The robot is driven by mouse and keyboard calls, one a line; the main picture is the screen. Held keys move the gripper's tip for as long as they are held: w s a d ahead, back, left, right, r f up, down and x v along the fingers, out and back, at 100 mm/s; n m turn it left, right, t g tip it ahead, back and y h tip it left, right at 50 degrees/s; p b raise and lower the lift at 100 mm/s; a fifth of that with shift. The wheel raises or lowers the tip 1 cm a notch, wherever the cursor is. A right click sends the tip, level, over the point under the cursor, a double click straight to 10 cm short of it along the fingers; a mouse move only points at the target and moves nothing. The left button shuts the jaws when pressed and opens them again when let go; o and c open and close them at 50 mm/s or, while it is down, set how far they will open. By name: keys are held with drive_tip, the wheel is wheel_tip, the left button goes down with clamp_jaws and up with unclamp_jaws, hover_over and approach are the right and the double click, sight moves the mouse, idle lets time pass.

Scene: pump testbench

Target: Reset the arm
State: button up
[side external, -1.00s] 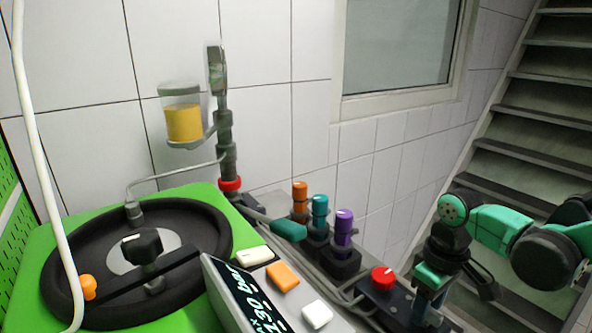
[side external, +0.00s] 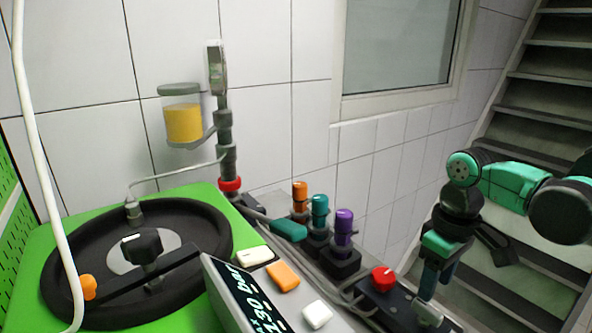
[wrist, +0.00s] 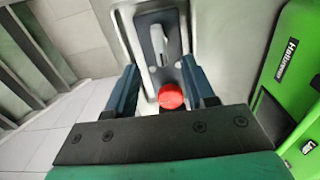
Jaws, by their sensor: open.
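My gripper (side external: 430,290) hangs fingers-down at the right of the side view, above the dark base of the red knob. In the wrist view my gripper (wrist: 159,75) has its two blue fingers spread apart with nothing between their tips. The red knob (side external: 383,278) sits on its dark base, to the left of my gripper. It also shows in the wrist view, where the red knob (wrist: 171,96) appears between the fingers, nearer the right one. A pale lever (side external: 427,314) lies below the fingers, partly hidden by them in the side view.
Orange (side external: 300,190), teal (side external: 320,204) and purple (side external: 344,220) knobs stand on a block further back. A tilted display (side external: 245,292) with buttons, a black wheel (side external: 60,250) on green and a yellow-filled cup (side external: 184,123) stand left. Stairs (side external: 535,82) rise behind my arm.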

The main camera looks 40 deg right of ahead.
drive_tip(key=shift+r, duration=0.25)
drive_tip(key=shift+w+a+t, duration=0.15)
drive_tip(key=shift+w+t, duration=0.2)
drive_tip(key=shift+t, duration=0.05)
drive_tip(key=w+a+r+t, duration=0.2)
drive_tip(key=w+t, duration=0.4)
drive_tip(key=shift+a+r, duration=0.3)
